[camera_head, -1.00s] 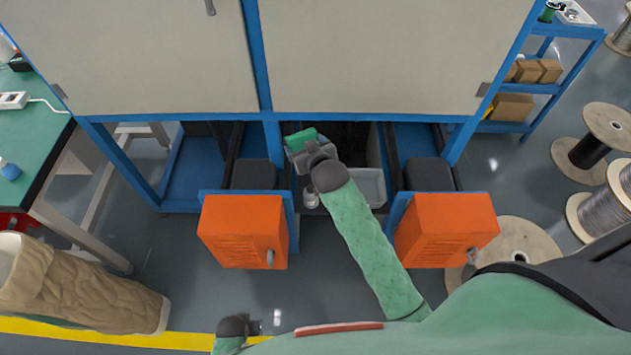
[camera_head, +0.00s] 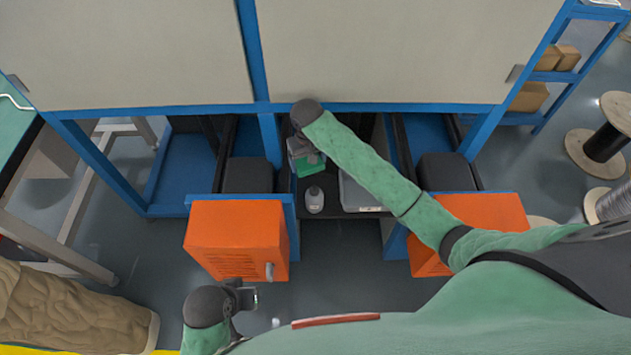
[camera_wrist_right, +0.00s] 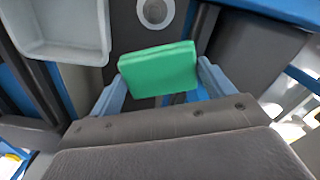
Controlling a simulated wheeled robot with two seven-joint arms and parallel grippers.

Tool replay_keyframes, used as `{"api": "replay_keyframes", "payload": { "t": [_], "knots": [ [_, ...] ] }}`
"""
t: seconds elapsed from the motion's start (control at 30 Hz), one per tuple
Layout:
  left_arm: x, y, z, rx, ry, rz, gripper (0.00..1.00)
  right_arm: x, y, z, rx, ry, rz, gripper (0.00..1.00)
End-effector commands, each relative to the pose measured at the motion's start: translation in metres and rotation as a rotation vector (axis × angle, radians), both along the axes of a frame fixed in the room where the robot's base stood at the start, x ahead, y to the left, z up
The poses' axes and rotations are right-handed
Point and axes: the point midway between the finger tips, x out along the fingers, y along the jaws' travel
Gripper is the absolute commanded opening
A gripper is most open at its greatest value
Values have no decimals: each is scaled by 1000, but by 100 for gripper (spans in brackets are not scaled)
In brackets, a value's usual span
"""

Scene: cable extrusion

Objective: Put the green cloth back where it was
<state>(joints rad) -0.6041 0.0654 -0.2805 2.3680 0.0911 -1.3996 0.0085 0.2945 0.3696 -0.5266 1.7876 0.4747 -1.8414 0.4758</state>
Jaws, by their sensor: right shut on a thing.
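The green cloth (camera_head: 309,164) is a small flat folded pad. In the right wrist view the green cloth (camera_wrist_right: 158,69) sits between the two fingers of my right gripper (camera_wrist_right: 160,84), which is shut on it. In the head view my right gripper (camera_head: 304,155) holds it over the dark shelf (camera_head: 330,206) between the two orange boxes. Whether the cloth touches the shelf I cannot tell. My left gripper (camera_head: 248,298) is at the bottom, in front of the left orange box, away from the cloth; its jaws are too small to judge.
The orange boxes (camera_head: 236,240) and blue frame posts (camera_head: 269,140) flank the opening.

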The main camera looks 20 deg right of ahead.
Motion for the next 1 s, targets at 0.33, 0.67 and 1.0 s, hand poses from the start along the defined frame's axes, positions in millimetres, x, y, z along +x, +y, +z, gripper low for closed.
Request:
{"api": "replay_keyframes", "payload": {
  "t": [0.33,0.67,1.0],
  "knots": [
    [-1,3,6,8,9,2,0,-1,0,-67,0,6,0,63],
    [-2,7,9,15,16,3,0,-1,-1,-126,0,4,1,63],
    [-5,9,13,23,26,3,0,8,-14,-133,-1,2,-1,63]
  ]
}}
